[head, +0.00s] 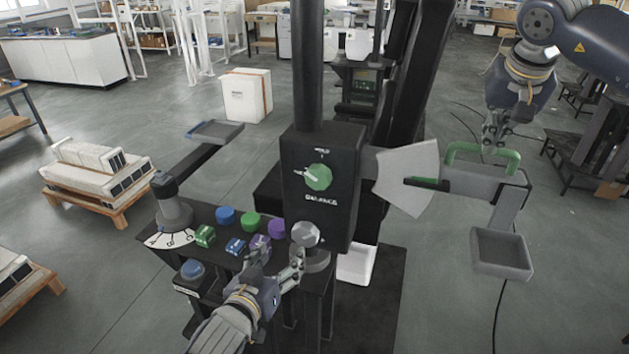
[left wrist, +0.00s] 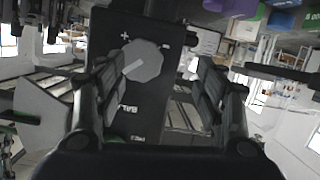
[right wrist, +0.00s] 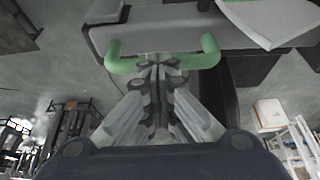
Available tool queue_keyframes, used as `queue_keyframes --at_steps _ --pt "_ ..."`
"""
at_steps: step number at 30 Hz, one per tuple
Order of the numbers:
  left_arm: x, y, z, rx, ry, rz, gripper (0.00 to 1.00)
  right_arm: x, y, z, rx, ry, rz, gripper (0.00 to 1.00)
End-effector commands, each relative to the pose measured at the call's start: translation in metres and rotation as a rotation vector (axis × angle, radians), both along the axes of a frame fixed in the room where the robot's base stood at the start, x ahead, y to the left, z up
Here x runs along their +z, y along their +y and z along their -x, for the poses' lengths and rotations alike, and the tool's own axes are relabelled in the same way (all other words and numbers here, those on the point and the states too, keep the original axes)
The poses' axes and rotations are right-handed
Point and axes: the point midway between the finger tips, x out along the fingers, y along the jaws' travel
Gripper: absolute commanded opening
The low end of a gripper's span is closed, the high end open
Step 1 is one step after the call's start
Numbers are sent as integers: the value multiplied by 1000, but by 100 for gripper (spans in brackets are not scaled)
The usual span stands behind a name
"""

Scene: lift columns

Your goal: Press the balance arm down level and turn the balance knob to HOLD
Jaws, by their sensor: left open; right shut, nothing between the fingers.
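The balance knob (head: 319,177) is a green dial on a black panel marked BALANCE. Its white pointer points up-left, toward FREE; HOLD is printed above. The grey balance arm (head: 459,180) carries a green handle (head: 480,152) and a hanging grey tray (head: 502,255). A green strip shows on the pale scale (head: 408,178); I cannot tell whether the arm is level. My right gripper (head: 491,145) is shut at the handle; its tips overlap the bar (right wrist: 206,55), contact unclear. My left gripper (head: 298,258) is open beside a grey knob (head: 305,234), which shows between the fingers (left wrist: 142,61).
Blue, green and purple blocks and round pieces sit on the black console (head: 190,222) left of the panel. A dial (head: 172,238) with a lever stands at its left end. Another tray (head: 214,131) is behind. Pallets with white stacks (head: 90,170) stand on the floor at left.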

Motion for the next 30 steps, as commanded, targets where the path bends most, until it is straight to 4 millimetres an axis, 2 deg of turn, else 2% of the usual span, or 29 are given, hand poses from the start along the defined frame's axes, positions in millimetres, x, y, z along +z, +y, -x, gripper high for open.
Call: queue_keyframes --at_steps 1,3,6,10,14,17,30 --pt "32 -7 5 -14 -48 28 64 -3 0 0 0 6 1 0" --pt "70 -14 15 -30 -99 66 64 -3 0 0 0 6 1 0" --pt "112 -21 30 -50 -157 112 64 -3 0 0 0 6 1 0" --pt "146 -26 45 -70 -203 153 64 -3 0 0 -1 6 1 0" --pt "160 -28 50 -78 -222 172 64 -3 0 0 0 6 1 0" --pt "162 -32 44 -79 -225 174 64 -3 0 0 0 7 1 0" --pt "163 -63 -31 -79 -226 173 64 -3 0 0 0 6 1 0"
